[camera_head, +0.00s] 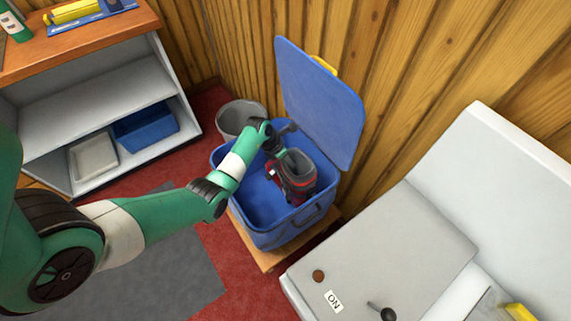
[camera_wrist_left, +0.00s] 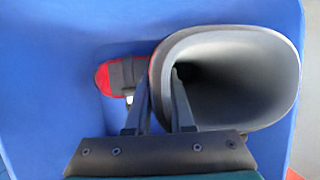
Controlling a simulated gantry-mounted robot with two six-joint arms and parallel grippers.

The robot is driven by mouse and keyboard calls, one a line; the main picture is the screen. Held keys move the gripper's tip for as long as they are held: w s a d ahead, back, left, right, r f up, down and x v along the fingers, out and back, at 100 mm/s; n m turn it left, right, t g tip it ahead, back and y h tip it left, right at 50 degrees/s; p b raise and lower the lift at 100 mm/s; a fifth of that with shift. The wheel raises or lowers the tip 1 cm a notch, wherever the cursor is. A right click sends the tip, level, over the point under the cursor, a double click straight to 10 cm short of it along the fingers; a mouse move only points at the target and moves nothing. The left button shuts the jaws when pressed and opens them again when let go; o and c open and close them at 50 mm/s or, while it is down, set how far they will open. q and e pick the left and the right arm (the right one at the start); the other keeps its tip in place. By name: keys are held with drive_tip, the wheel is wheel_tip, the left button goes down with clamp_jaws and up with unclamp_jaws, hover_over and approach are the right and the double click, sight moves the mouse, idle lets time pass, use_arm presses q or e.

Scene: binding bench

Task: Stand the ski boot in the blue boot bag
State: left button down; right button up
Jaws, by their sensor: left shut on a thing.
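The ski boot (camera_head: 297,178), dark with red parts and a grey cuff, is upright inside the opening of the blue boot bag (camera_head: 270,238). My left gripper (camera_head: 283,155) is shut on the boot's cuff from above. In the left wrist view my left gripper (camera_wrist_left: 160,88) has one finger inside the grey cuff of the boot (camera_wrist_left: 262,75) and one outside it. The boot's red toe points left over the blue bag (camera_wrist_left: 50,75). I cannot tell whether the sole touches the bag's floor. My right gripper is not in view.
The bag's blue lid (camera_head: 320,105) stands open against the wooden wall. The bag rests on a low wooden platform (camera_head: 272,260). A grey bin (camera_head: 238,115) stands behind it. A shelf unit (camera_head: 100,105) is at left, and a white machine (camera_head: 390,250) is at right.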

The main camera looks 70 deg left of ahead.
use_arm(q)
drive_tip(key=shift+f+b, duration=1.55)
drive_tip(key=shift+f, duration=1.2)
drive_tip(key=shift+r, duration=0.15)
drive_tip(key=shift+w, duration=0.1)
drive_tip(key=c, duration=0.8)
unclamp_jaws()
drive_tip(key=shift+f, duration=0.2)
drive_tip(key=p+v, duration=0.8)
drive_tip(key=v, duration=0.4)
drive_tip(key=shift+r, duration=0.1)
